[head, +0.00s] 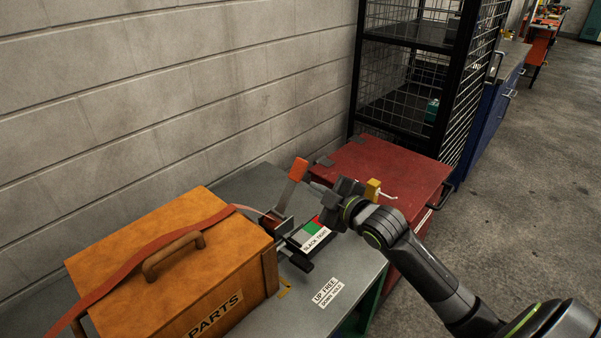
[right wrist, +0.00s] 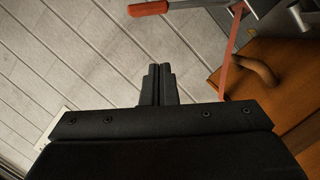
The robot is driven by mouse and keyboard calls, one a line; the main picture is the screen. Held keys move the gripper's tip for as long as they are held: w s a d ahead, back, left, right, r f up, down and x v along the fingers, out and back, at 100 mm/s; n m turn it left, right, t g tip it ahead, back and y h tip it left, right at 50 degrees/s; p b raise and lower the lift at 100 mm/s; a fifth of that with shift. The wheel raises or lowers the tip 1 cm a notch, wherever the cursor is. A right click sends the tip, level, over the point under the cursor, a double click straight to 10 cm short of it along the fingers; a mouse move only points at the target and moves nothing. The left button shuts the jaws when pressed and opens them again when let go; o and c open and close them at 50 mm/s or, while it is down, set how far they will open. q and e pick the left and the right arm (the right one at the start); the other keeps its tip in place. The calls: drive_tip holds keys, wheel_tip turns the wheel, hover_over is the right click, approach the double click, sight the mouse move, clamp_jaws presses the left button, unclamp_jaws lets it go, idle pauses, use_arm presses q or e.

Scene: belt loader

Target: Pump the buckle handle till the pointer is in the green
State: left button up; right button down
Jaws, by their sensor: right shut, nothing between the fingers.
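The buckle (head: 276,221) sits on the grey bench beside the wooden box. Its handle, with an orange grip (head: 298,169), stands up and leans slightly right; the grip also shows at the top edge of the right wrist view (right wrist: 148,8). A red strap (head: 150,247) runs from the buckle over the box. The gauge (head: 312,229), marked SLACK and TIGHT, has green and red areas; its pointer is too small to read. My right gripper (head: 313,185) is shut and empty, just right of the handle. In the right wrist view its fingertips (right wrist: 158,70) are apart from the grip.
The wooden PARTS box (head: 215,285) with a curved handle fills the bench's left. An UP FREE, DOWN HOLD label (head: 327,292) lies on the bench front. A red cabinet (head: 385,165) and a black wire rack (head: 430,75) stand behind. A block wall (head: 180,90) closes the left.

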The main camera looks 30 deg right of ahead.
drive_tip(key=shift+w+r, duration=0.35)
drive_tip(key=shift+r, duration=0.25)
hover_over(291, 187)
drive_tip(key=s+d, duration=0.2)
wheel_tip(291, 187, down, 4)
drive_tip(key=shift+d+f, duration=0.1)
idle(0.4)
